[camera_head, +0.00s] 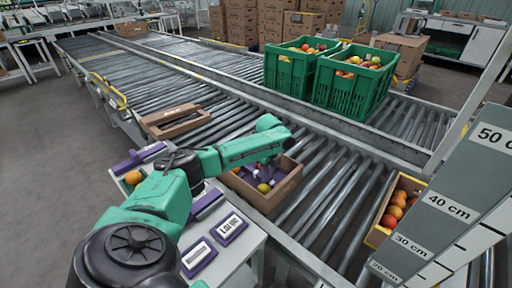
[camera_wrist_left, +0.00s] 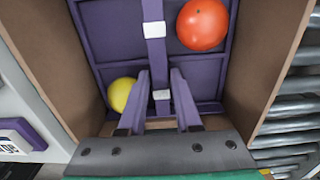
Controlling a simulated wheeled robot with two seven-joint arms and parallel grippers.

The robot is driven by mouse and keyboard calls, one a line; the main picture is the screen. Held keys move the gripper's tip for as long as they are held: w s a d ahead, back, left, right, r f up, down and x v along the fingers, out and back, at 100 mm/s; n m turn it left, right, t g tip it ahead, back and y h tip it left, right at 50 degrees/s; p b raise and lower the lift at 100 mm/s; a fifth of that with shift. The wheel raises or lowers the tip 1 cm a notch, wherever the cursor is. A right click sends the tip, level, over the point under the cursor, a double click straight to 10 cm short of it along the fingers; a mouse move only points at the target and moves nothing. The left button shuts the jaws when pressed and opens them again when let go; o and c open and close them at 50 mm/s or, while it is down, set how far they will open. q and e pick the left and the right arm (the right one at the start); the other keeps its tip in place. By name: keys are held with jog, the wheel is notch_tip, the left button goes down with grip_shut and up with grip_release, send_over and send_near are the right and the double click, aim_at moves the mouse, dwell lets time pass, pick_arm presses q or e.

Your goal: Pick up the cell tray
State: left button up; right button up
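The purple cell tray (camera_wrist_left: 108,45) lies inside an open cardboard box (camera_wrist_left: 262,60). In the head view the tray (camera_head: 249,177) shows partly behind my left arm, in the box (camera_head: 284,190) on the rollers. A raised purple bar with white bands (camera_wrist_left: 155,55) runs across the tray's middle. A red tomato (camera_wrist_left: 202,24) and a yellow one (camera_wrist_left: 121,94) sit in separate cells on either side of it. My left gripper (camera_wrist_left: 161,76) reaches down into the box, its two fingers apart, one on each side of the bar. Contact with the bar is unclear. My right gripper is out of view.
A side table with purple-framed labels (camera_head: 229,227) stands left of the box. A shallow carton (camera_head: 176,120) lies behind it on the conveyor. Green crates (camera_head: 350,92) of tomatoes stand farther back. A height scale (camera_head: 450,208) stands at right, beside a tomato box (camera_head: 386,221).

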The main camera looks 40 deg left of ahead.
pick_arm(q)
jog(key=shift+f, duration=0.3)
grip_shut()
dwell(0.3)
